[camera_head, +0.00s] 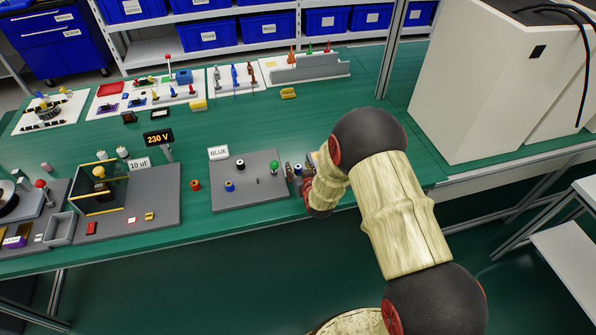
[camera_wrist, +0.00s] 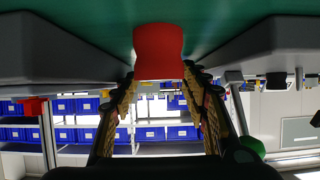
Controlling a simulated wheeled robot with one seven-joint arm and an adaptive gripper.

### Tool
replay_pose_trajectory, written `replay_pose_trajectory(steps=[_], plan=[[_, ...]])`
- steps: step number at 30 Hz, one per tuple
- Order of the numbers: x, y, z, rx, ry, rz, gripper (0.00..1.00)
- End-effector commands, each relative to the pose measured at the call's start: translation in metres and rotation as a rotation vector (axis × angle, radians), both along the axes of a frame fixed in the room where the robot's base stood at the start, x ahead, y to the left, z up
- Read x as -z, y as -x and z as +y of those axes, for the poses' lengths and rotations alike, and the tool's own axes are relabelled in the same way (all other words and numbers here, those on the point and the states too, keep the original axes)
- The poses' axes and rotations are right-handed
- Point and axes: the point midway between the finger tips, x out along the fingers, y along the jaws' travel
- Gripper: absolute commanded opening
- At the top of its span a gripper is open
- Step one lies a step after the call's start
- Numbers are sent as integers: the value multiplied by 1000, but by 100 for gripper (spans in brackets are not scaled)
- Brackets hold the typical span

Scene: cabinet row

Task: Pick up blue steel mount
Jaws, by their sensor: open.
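A small blue cylinder (camera_head: 230,186) stands on the grey plate marked BLUE, near its left front part. A second small blue and pale piece (camera_head: 297,169) shows at my gripper, off the plate's right edge; I cannot tell which one is the blue steel mount. My gripper (camera_head: 298,166) is low by the table, just right of the plate, with open fingers around or beside this second piece. In the wrist view my open fingers (camera_wrist: 160,105) frame a red block (camera_wrist: 158,52) at the top; no blue mount can be made out between them there.
The grey plate (camera_head: 255,197) also holds a black-topped cylinder (camera_head: 240,164) and a green knob (camera_head: 274,167). An orange-red cylinder (camera_head: 195,185) stands left of it. A large white cabinet (camera_head: 480,90) is at right. Green table (camera_head: 225,130) behind the plate is mostly clear.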

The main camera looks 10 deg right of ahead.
Motion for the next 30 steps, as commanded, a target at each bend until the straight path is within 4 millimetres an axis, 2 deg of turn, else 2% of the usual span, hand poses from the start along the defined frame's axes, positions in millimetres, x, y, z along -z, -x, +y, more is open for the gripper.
replay_pose_trajectory(steps=[6, 27, 30], plan=[[0, 0, 0, 0, 0, 1, 44], [0, 0, 0, 0, 0, 1, 4], [0, 0, 0, 0, 0, 1, 2]])
